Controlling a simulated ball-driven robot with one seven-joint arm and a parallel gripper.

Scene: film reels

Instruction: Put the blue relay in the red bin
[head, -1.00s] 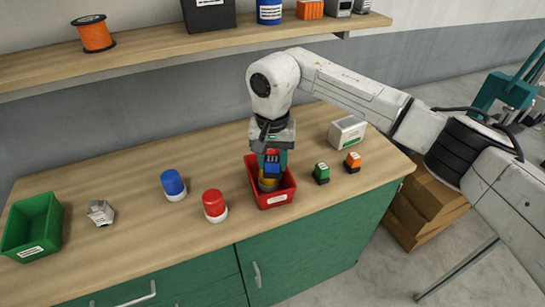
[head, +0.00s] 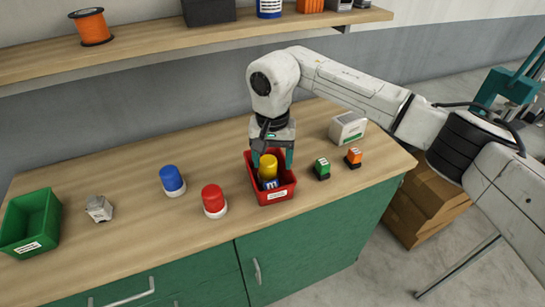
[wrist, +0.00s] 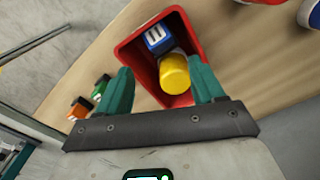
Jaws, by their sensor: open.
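The blue relay (head: 271,184) lies inside the red bin (head: 275,196), beside a yellow-topped cylinder (head: 268,165). In the wrist view the blue relay (wrist: 158,38) shows its white-marked face, next to the yellow cylinder (wrist: 175,74), within the walls of the red bin (wrist: 135,62). My gripper (head: 270,158) is right over the bin. In the wrist view its teal fingers (wrist: 163,88) are spread wide apart, and nothing is held between them.
A green relay (head: 322,168) and an orange relay (head: 353,157) stand right of the bin. A red-capped (head: 214,200) and a blue-capped (head: 172,181) cylinder stand to its left. A green bin (head: 32,222) is at far left. A white box (head: 347,128) stands behind the relays.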

